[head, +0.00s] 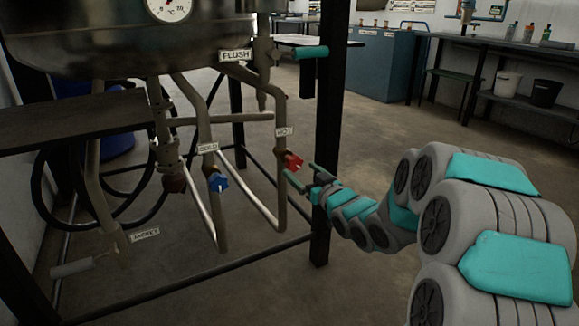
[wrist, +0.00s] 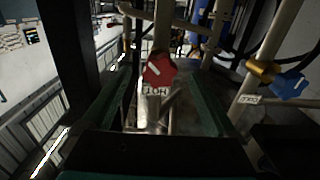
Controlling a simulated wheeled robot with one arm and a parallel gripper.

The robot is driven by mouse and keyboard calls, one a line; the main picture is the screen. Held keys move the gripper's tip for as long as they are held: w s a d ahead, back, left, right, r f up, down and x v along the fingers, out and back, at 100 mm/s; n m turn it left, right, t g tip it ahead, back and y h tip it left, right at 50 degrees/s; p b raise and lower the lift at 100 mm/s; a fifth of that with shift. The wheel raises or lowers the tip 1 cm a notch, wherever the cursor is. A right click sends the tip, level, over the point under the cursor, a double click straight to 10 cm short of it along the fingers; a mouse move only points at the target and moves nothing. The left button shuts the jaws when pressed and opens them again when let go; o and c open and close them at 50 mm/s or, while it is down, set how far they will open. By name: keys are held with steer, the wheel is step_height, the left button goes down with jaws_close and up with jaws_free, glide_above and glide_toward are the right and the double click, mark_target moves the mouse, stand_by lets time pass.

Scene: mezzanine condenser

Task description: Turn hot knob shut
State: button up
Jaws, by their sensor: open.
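The red hot knob (head: 292,161) sits on a vertical pipe under the tank, below its HOT label (head: 283,132). In the wrist view the red knob (wrist: 159,69) shows ahead, between the two green fingers, with the label upside down just below it. My gripper (head: 301,174) is open and close to the knob at its lower right in the head view. The fingers frame the knob in the wrist view, one on each side. I cannot tell whether either finger touches it.
A blue knob (head: 218,182) labelled COLD is on the pipe to the left, and it also shows at the right of the wrist view (wrist: 290,86). A teal FLUSH handle (head: 311,52) is above. A black frame post (head: 328,110) stands just right of the hot pipe.

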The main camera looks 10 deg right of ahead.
mark_target(288, 161)
steer(key=shift+b+x, duration=0.4)
steer(key=shift+x, duration=3.4)
steer(key=c, duration=1.4)
steer(key=shift+o, duration=0.2)
steer(key=shift+p, duration=0.45)
steer(key=m+p, duration=0.1)
steer(key=p, duration=0.1)
steer(key=m+p, duration=0.2)
steer(key=p, duration=0.1)
steer(key=shift+r+m, duration=0.25)
steer(key=shift+m, duration=0.05)
steer(key=m+p, duration=0.3)
steer(key=shift+a+f, duration=0.1)
steer(key=shift+m+p, duration=0.6)
steer(key=shift+m, duration=0.6)
steer(key=shift+f, duration=0.15)
